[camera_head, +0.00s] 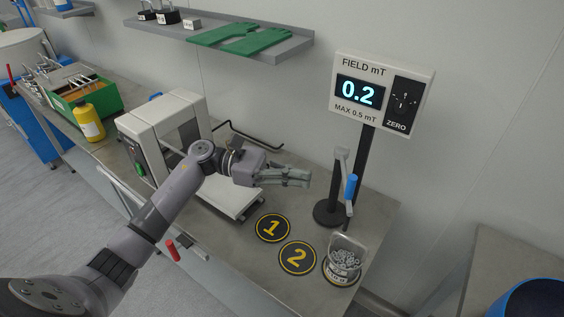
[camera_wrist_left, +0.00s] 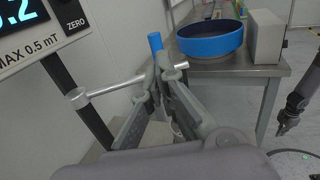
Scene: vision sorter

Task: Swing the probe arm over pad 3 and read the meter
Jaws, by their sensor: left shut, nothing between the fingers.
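My left gripper (camera_head: 298,177) is shut and empty, left of the probe stand. The probe arm (camera_head: 342,160) is on a dark post, with a blue handle (camera_head: 351,187) hanging from it. In the left wrist view the probe's grey bar (camera_wrist_left: 110,87) runs behind my fingers and the blue handle (camera_wrist_left: 155,41) shows just beyond them; contact cannot be told. The meter (camera_head: 358,94) reads 0.2 mT. Pads 1 (camera_head: 272,228) and 2 (camera_head: 297,258) lie on the bench. The number 3 is not visible. My right gripper (camera_wrist_left: 286,124) shows small in the left wrist view.
A clear cup of metal nuts (camera_head: 345,257) stands on a dark, yellow-edged disc beside pad 2. A white machine (camera_head: 165,125) stands behind my left forearm. A shelf (camera_head: 215,35) with green gloves is above. A blue round tub (camera_wrist_left: 210,40) sits on another table.

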